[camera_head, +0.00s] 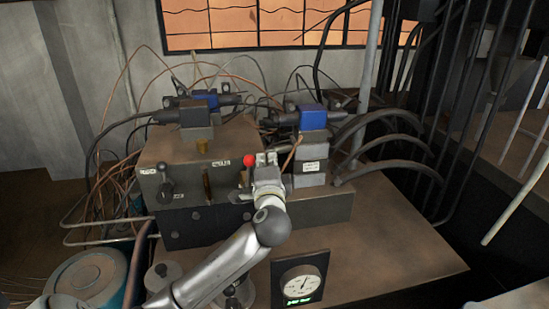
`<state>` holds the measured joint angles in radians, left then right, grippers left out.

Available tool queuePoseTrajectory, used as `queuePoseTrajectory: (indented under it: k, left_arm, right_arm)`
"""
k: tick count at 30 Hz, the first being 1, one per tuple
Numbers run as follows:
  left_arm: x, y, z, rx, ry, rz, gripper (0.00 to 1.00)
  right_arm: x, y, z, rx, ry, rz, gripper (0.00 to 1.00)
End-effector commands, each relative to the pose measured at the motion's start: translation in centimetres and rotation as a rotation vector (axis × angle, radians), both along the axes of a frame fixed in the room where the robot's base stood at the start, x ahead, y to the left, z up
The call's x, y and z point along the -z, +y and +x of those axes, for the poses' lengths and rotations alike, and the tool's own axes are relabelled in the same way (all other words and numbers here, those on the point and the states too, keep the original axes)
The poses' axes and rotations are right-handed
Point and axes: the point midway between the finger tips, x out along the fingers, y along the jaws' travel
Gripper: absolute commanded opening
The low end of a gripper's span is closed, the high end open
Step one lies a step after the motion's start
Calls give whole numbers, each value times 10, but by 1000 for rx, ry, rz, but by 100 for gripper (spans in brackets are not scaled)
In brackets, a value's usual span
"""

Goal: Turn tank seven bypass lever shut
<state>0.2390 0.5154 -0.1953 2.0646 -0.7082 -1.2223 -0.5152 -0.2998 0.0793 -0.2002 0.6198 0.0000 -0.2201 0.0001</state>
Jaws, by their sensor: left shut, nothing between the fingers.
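A red ball knob (249,160), likely the end of a lever, shows at the right front of the brown valve block (226,142). My left gripper (266,159) is right beside the knob, on its right, with its fingers closed and empty. I cannot tell whether it touches the knob. The gripper hides most of whatever the knob is fixed to. A dark lever handle (165,180) hangs on the left of the block's front. The small labels are too small to read, so I cannot tell which lever is tank seven's. My right gripper is not in view.
Blue-capped solenoid valves (312,117) with dark hoses (385,140) stand behind and right of the gripper. Loose copper wires crowd the left. A pressure gauge (300,282) stands in front. The brown bench top (400,230) is clear on the right.

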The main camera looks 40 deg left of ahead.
Motion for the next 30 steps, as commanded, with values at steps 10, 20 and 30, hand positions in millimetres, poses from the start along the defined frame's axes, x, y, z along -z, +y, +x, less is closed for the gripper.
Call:
queuePoseTrajectory:
  k: [10, 20, 30]
  left_arm:
    - [0, 1, -2, 0, 0, 0, 0]
    - [-1, 12, -17, 0, -80, -75, 0]
    - [-5, 16, -21, -5, -116, -103, 0]
  right_arm:
    - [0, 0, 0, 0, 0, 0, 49]
    - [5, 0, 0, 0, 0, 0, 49]
    - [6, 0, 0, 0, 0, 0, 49]
